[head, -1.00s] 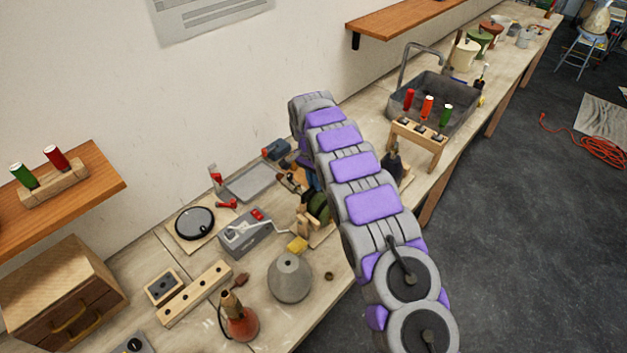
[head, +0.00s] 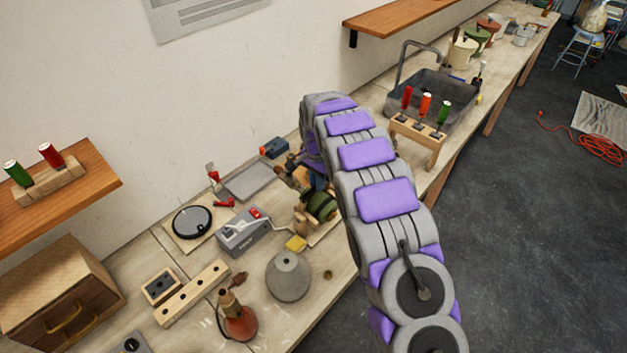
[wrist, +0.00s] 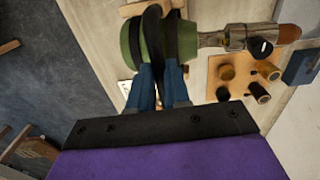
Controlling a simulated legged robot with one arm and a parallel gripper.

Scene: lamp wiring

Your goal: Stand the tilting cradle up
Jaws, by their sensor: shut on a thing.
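The tilting cradle shows in the head view as wooden parts (head: 303,220) around a rounded green body (head: 322,206), lying on its side on the bench. In the wrist view the green body (wrist: 190,42) lies across the top, with a metal and copper neck (wrist: 240,38) pointing right. My gripper (wrist: 161,45), with blue fingers and dark tips, is at the green body and shut on it. The exact contact is hard to make out. In the head view my arm hides the gripper's tips and part of the cradle.
A shallow tray (head: 248,181) lies behind. A wooden rack with screwdrivers (head: 420,130) stands to the right.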

